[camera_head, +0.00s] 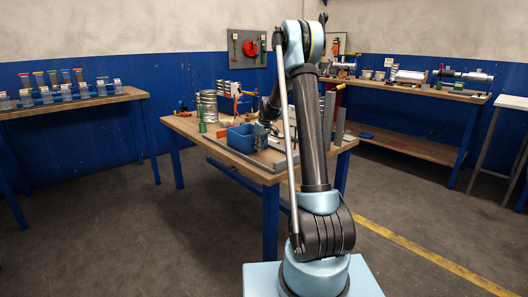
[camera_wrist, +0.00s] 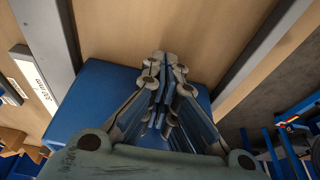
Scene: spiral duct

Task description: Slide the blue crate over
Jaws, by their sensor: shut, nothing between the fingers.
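The blue crate (camera_head: 240,139) stands on the wooden workbench (camera_head: 190,124), near its front edge. In the wrist view the crate (camera_wrist: 88,98) lies behind and around my fingers, with much of it hidden by my gripper. My gripper (camera_wrist: 166,66) is shut with its fingers together and nothing held. In the head view my gripper (camera_head: 263,130) is small and dark at the right side of the crate. I cannot tell whether the fingers touch the crate.
Grey metal rails (camera_wrist: 256,58) run along the bench on both sides of the crate in the wrist view. Tin cans (camera_head: 208,106) and a green bottle (camera_head: 201,121) stand left of the crate. A white label (camera_wrist: 34,82) lies left of the left rail.

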